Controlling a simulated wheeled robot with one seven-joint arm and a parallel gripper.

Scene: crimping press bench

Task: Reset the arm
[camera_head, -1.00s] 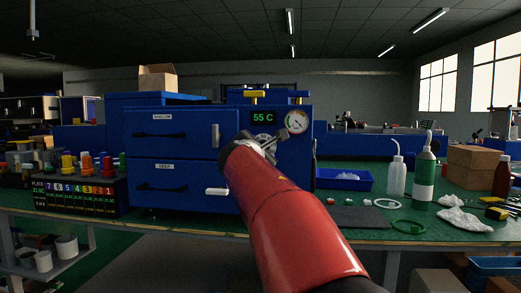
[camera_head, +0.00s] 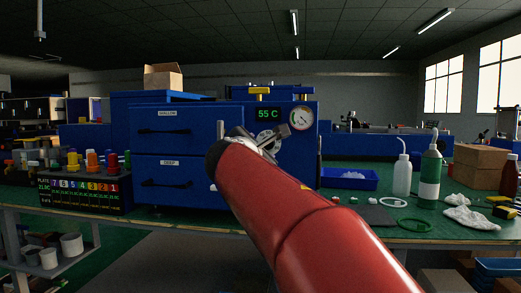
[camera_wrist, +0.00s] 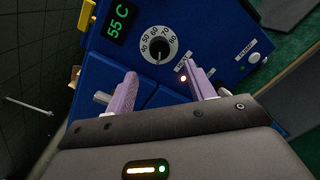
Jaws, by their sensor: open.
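My gripper shows in the wrist view (camera_wrist: 160,92) with its two purple fingers apart and nothing between them. It faces the front of a blue press (camera_head: 226,150). Beyond the fingertips is a round temperature dial (camera_wrist: 159,45) with a white pointer and numbers from about 40 to 90. A green display (camera_wrist: 119,21) reads 55 C.
The press has two closed drawers (camera_head: 165,132) and a pressure gauge (camera_head: 301,118). Left stands a numbered rack (camera_head: 85,190). Right on the green bench are a blue tray (camera_head: 350,180), a white bottle (camera_head: 402,177), a green bottle (camera_head: 430,178), a grey mat (camera_head: 367,215) and a green ring (camera_head: 415,225).

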